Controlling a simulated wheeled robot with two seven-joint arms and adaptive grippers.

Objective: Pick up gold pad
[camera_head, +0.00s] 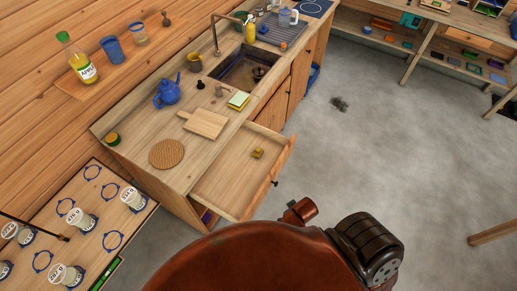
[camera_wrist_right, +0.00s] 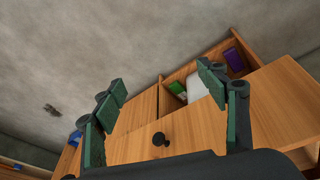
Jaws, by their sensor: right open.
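A small gold pad (camera_head: 257,153) lies inside the open drawer (camera_head: 225,184) below the counter, towards its right side. The right wrist view does not show the pad. My right gripper (camera_wrist_right: 168,98) is open, with its two green-padded fingers apart and nothing between them. It is outside the drawer, facing the wooden front with a dark round knob (camera_wrist_right: 160,139). My left gripper is out of view.
A side table with jars (camera_head: 82,219) stands at left. The grey floor (camera_head: 400,130) right of the cabinet is mostly clear.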

